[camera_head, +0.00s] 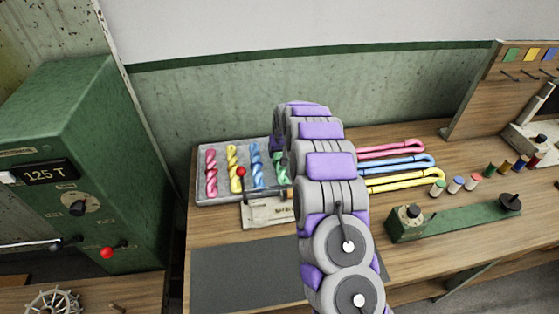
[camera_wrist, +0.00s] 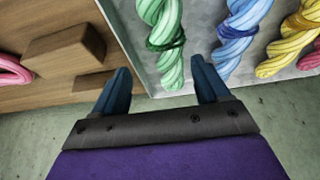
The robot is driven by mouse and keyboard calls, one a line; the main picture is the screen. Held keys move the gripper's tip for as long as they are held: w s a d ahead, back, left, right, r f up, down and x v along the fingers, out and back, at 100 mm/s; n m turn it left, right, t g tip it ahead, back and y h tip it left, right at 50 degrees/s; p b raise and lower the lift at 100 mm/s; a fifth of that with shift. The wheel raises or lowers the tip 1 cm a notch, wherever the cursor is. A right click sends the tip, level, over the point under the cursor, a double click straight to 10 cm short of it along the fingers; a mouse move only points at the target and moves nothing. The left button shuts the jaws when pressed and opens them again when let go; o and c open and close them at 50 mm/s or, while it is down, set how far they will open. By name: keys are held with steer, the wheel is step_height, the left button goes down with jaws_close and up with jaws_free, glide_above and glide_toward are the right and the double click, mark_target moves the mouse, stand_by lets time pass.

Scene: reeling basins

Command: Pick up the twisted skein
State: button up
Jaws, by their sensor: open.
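Twisted skeins lie side by side in a grey tray (camera_head: 222,203): pink (camera_head: 211,172), yellow (camera_head: 233,168), blue (camera_head: 256,165) and green (camera_head: 281,163). In the head view my arm partly covers the green one and hides my gripper. In the wrist view my gripper (camera_wrist: 160,72) is open and empty, its two dark blue fingers apart. The green skein (camera_wrist: 170,50) shows in the gap between the fingertips, nearer the right one. The blue skein (camera_wrist: 236,35) and yellow skein (camera_wrist: 298,36) lie further right. I cannot tell the height of the fingers above the tray.
Long looped skeins (camera_head: 395,164) lie on the wooden bench right of my arm. A green winding device (camera_head: 455,220) and several thread spools (camera_head: 472,183) stand at right. A green cabinet (camera_head: 90,150) stands at left.

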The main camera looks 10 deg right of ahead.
mark_target(278, 155)
steer(key=shift+w+a+f, duration=0.15)
steer(key=shift+a+f, duration=0.1)
steer(key=shift+a, duration=0.05)
steer(key=w+f, duration=0.1)
steer(key=w+a+f+b, duration=0.1)
steer(key=f, duration=0.1)
steer(key=shift+a+f, duration=0.15)
steer(key=shift+f, duration=0.1)
steer(key=shift+w+d+f+b, duration=0.25)
steer(key=shift+d+f+b, duration=0.1)
steer(key=shift+d, duration=0.2)
steer(key=shift+a+r, duration=0.1)
steer(key=shift+a, duration=0.15)
steer(key=c, duration=1.2)
